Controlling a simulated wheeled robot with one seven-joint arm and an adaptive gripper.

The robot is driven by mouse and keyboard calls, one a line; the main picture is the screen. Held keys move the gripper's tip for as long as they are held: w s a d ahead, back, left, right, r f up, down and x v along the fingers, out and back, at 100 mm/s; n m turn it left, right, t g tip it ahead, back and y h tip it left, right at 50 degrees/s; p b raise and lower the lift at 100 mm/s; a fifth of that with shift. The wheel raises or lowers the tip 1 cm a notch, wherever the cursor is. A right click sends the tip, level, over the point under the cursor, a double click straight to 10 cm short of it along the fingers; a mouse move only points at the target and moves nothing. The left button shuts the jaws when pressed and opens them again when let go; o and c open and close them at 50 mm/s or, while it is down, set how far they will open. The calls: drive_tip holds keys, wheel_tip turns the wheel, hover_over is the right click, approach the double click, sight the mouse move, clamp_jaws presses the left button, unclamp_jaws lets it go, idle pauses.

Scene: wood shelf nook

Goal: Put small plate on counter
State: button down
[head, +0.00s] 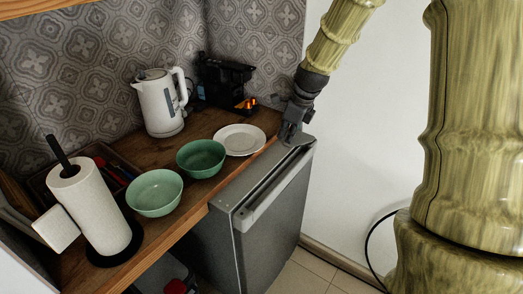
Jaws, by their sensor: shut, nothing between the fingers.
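A small white plate (240,139) lies on the wooden counter (213,118), near its right end and close to the front edge. My gripper (287,142) is shut and empty. It points down at the right of the plate, over or near the top of the grey fridge (262,205). In this view the gripper appears apart from the plate. Its exact height above the fridge top cannot be told.
Two green bowls, one darker (201,158) and one lighter (155,192), stand left of the plate. A white kettle (161,103) and a black machine (227,82) stand behind. A paper towel roll (91,207) and a tray of utensils (105,167) are at the left.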

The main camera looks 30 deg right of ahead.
sight(261, 147)
drive_tip(key=shift+m, duration=0.9)
drive_tip(key=x, duration=0.3)
drive_tip(key=w+p+x, duration=0.1)
drive_tip(key=x, duration=0.6)
drive_tip(key=shift+w+a+p, duration=0.35)
drive_tip(key=shift+w+p, duration=0.05)
drive_tip(key=shift+w+a, duration=0.2)
drive_tip(key=shift+w, duration=0.3)
drive_tip(key=shift+w+a, duration=0.2)
drive_tip(key=shift+w, duration=0.25)
drive_tip(key=shift+w+a+p, duration=0.3)
drive_tip(key=shift+w, duration=0.45)
drive_tip(key=shift+w+a+p, duration=0.3)
drive_tip(key=shift+w, duration=0.45)
drive_tip(key=shift+s+d, duration=0.1)
